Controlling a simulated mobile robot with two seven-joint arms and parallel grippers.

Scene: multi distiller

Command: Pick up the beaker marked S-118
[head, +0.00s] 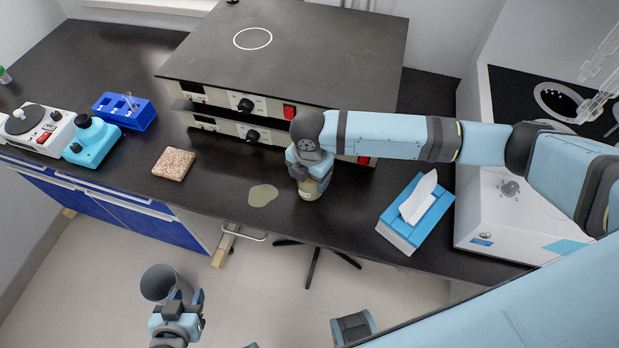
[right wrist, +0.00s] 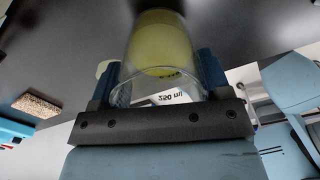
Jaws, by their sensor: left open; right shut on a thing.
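My right gripper (head: 309,178) points down at the bench and is shut on a glass beaker (head: 308,191) with yellow-green liquid in it. In the right wrist view the beaker (right wrist: 160,60) sits between the two blue fingers, with "250 ml" print on its glass. I cannot read an S-118 mark. Whether its base touches the bench or is just above it is unclear. My left gripper (head: 180,310) is open and apart from the bench, low in the head view.
The black bench (head: 225,170) has a pale green patch (head: 262,195) left of the beaker. A speckled tile (head: 174,164), blue rack (head: 124,110) and teal device (head: 92,141) lie left. A tissue box (head: 408,225) stands right. Stacked hotplate units (head: 300,50) stand behind.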

